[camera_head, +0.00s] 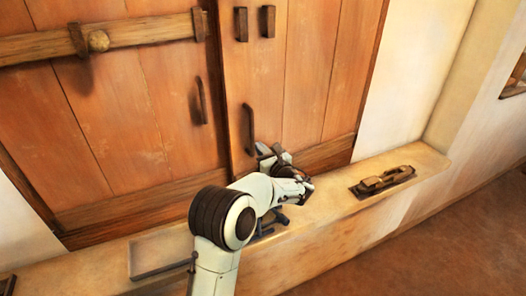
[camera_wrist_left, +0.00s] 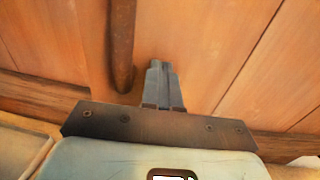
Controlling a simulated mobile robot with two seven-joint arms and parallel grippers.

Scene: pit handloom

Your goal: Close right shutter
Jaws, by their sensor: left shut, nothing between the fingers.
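The right shutter (camera_head: 305,75) is an orange-brown plank panel. It stands beside the left shutter (camera_head: 120,110), in or nearly in line with it; I cannot tell whether a small gap is left. A dark upright handle (camera_head: 249,128) is on the right shutter near its left edge. My left gripper (camera_head: 264,151) is at the foot of that handle, close to the panel. In the left wrist view its fingers (camera_wrist_left: 163,82) are shut and empty, just right of a handle (camera_wrist_left: 122,45), not around it. Whether they touch the wood is unclear. My right gripper is not in view.
A wooden bar (camera_head: 135,34) lies across the left shutter in brackets. Two dark brackets (camera_head: 254,23) are on the right shutter. The plaster sill (camera_head: 340,205) below carries a dark tray-like piece with wooden parts (camera_head: 384,181) at the right.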

